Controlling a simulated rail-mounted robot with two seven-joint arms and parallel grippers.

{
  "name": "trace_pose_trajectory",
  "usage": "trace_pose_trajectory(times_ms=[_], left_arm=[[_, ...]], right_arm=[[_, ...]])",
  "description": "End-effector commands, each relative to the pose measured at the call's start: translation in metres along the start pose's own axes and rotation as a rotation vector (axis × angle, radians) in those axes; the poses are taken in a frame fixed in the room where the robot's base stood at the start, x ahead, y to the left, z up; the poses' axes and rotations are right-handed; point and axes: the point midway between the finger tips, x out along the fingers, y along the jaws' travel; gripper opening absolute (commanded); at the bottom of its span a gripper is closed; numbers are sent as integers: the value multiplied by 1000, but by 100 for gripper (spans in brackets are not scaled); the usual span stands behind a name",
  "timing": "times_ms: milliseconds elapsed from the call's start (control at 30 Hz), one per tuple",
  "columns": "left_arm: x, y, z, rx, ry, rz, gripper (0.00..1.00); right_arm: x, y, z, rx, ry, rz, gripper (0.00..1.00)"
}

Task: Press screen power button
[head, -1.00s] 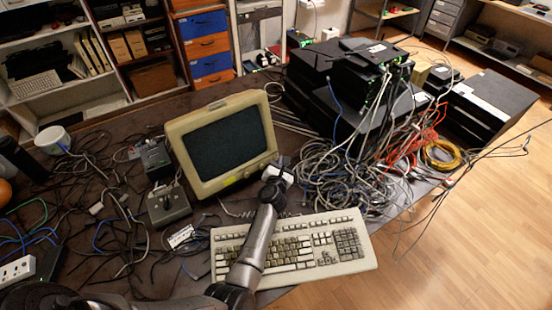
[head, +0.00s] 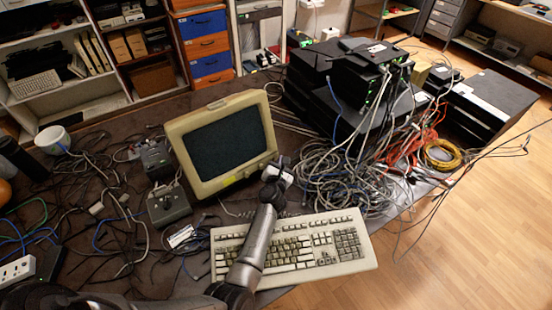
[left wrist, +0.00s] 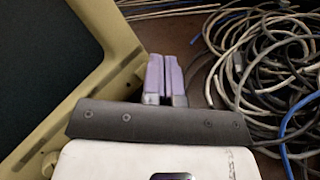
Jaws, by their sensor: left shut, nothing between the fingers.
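The screen (head: 222,143) is a beige monitor with a dark display, standing on the dark table behind the keyboard. My left gripper (head: 286,164) is at the lower right corner of its frame, with the arm reaching over the keyboard. In the left wrist view the gripper (left wrist: 164,75) has its two purple-grey fingers together and empty, beside the right edge of the monitor frame (left wrist: 75,100). I cannot tell whether the fingertips touch the frame. The power button cannot be made out; the gripper may hide it. My right gripper is in neither view.
A beige keyboard (head: 330,262) lies in front of the screen, under my arm. Tangled cables (head: 335,180) lie right of the gripper, with stacked black network devices (head: 345,100) behind. Small dark boxes (head: 168,207) stand left of the screen.

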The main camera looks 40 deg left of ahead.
Motion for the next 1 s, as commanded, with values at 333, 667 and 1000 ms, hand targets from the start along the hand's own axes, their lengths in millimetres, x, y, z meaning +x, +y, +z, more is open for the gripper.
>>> trace_pose_trajectory(times_ms=[333, 667, 1000], left_arm=[[5, 4, -4, 1, 0, 0, 0], [5, 4, -4, 0, 0, 0, 0], [8, 6, -6, 0, 0, 0, 0]], right_arm=[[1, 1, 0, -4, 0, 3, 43], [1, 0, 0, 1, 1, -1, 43], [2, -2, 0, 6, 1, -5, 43]])
